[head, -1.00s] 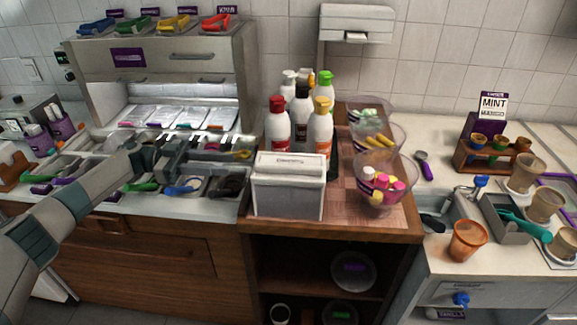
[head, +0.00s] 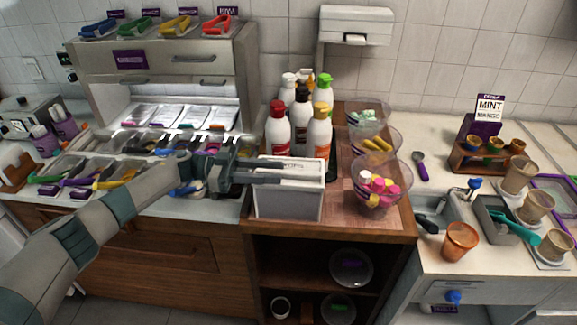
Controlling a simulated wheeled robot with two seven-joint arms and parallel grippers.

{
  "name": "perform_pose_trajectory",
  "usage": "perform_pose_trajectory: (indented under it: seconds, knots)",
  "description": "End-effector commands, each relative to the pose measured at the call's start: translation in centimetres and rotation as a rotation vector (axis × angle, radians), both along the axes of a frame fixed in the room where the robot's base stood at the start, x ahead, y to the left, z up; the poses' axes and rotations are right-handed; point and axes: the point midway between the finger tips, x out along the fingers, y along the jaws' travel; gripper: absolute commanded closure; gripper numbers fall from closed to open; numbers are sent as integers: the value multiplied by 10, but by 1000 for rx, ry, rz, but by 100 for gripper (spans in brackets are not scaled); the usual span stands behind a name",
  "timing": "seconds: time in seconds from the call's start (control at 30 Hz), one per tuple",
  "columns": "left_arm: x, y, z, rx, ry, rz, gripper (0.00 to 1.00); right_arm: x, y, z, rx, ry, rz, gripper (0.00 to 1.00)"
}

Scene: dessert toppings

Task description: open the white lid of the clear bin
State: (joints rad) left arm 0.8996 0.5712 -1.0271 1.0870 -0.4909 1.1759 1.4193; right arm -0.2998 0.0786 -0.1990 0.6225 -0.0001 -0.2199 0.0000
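The clear bin (head: 287,204) stands at the front left of the wooden counter, with its white lid (head: 308,172) on top. The lid looks closed. My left gripper (head: 282,175) reaches in from the left, and its fingers overlap the lid's left part in the head view. I cannot tell whether they touch the lid or hover just above or in front of it. The finger gap is not clear. The left part of the lid is hidden behind the fingers. My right gripper is not in view.
Several sauce bottles (head: 319,132) stand close behind the bin. Clear bowls of toppings (head: 378,198) stand to its right. The strip of wooden counter (head: 338,208) right of the bin is bare.

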Motion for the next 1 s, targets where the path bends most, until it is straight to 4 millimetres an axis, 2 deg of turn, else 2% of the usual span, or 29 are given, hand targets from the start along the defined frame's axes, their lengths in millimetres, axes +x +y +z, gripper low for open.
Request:
perform_pose_trajectory:
  seconds: [0.1,0.3,0.73,0.77,0.8,0.9,1.0]
  knots:
    - [0,-20,4,-1,0,-1,69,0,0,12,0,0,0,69]
    - [1,-41,2,0,0,2,69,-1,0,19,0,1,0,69]
    - [0,-49,0,0,0,1,69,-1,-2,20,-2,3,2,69]
    - [0,-49,0,0,0,1,71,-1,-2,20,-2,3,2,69]
    - [0,-48,0,0,-1,1,81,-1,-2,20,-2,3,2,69]
    - [0,-48,0,0,-1,1,100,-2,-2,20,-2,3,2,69]
    - [0,-48,0,0,-1,1,100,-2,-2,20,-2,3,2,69]
